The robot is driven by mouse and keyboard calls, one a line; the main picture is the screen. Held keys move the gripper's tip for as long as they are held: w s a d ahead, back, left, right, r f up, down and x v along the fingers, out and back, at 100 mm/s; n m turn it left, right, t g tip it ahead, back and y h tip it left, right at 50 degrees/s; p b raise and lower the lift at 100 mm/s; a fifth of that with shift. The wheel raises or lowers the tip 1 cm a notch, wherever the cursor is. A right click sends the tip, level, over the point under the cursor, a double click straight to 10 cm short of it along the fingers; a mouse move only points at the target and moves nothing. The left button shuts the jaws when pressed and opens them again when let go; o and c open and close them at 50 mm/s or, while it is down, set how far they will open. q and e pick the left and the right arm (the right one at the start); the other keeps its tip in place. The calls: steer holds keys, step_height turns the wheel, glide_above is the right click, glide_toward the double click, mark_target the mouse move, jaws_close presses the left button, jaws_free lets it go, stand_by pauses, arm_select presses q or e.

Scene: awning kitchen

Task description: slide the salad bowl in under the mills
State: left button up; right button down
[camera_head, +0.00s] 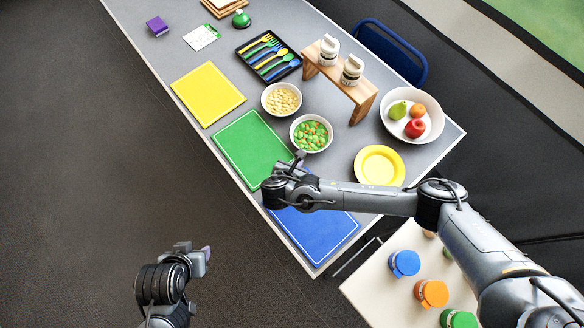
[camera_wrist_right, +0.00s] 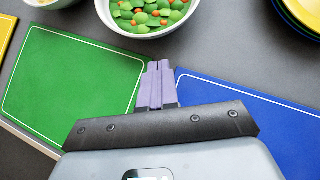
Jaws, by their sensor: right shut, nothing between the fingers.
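The salad bowl (camera_head: 311,133), white with green and orange pieces, stands on the grey table in front of the wooden riser (camera_head: 338,82), apart from it. It also shows cut off at the top of the right wrist view (camera_wrist_right: 146,28). Two white-topped mills (camera_head: 329,50) (camera_head: 352,70) stand on the riser, with open space beneath its top. My right gripper (camera_head: 300,157) is shut and empty, just on the near side of the bowl; its purple fingers (camera_wrist_right: 157,75) are together. My left gripper (camera_head: 207,254) is off the table at the lower left; its finger gap is unclear.
A bowl of pale pieces (camera_head: 281,99) stands close left of the salad bowl. Green (camera_head: 252,150), yellow (camera_head: 208,93) and blue (camera_head: 315,225) boards line the near edge. Yellow plates (camera_head: 380,166) and a fruit bowl (camera_head: 430,130) are on the right; a cutlery tray (camera_head: 268,57) is behind.

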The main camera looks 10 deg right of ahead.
steer(key=shift+w+d+r, duration=0.1)
steer(key=shift+w+d, duration=0.8)
steer(key=shift+w, duration=0.25)
arm_select(q)
steer(key=shift+a+f, duration=0.1)
arm_select(e)
steer(key=shift+w+d, duration=0.1)
